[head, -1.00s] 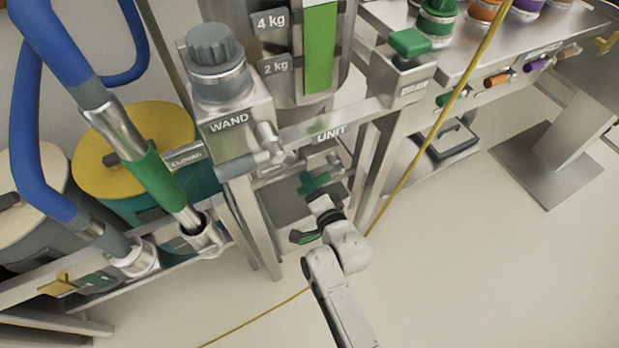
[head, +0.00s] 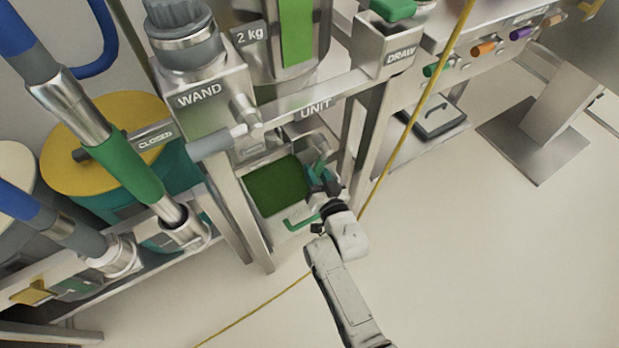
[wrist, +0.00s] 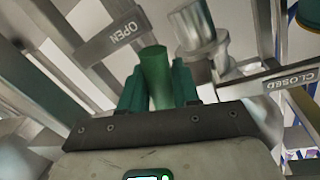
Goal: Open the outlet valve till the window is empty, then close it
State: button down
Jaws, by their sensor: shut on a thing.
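My gripper (head: 325,183) is shut on the green handle of the outlet valve (head: 319,167), under the UNIT frame. In the wrist view, the teal fingers of my gripper (wrist: 158,88) sit on both sides of the green valve handle (wrist: 154,66). A plate marked OPEN (wrist: 122,32) is up to the left of it, and one marked CLOSED (wrist: 292,80) is to the right. The window (head: 297,28) shows a green strip below and above the 2 kg mark; its top is out of view. The fingers partly hide the valve.
The WAND valve (head: 190,95) and a hose with a green grip (head: 130,165) are at left. A yellow cable (head: 400,165) crosses in front.

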jog(key=shift+w+d+f+n+t+b, duration=0.2)
jog(key=shift+w+d+n+b, duration=0.3)
jog(key=shift+n+b, duration=0.4)
jog(key=shift+w+d+f+n+t+b, duration=0.25)
jog(key=shift+d+n+b, duration=0.45)
jog(key=shift+n+b, duration=0.2)
jog(key=shift+r, duration=0.15)
jog(key=c, duration=1)
grip_release()
jog(key=shift+d, duration=0.1)
jog(key=shift+o, duration=0.2)
jog(key=p+v, duration=0.3)
jog(key=v, duration=0.7)
jog(key=shift+s+d, duration=0.15)
jog(key=shift+s, duration=0.15)
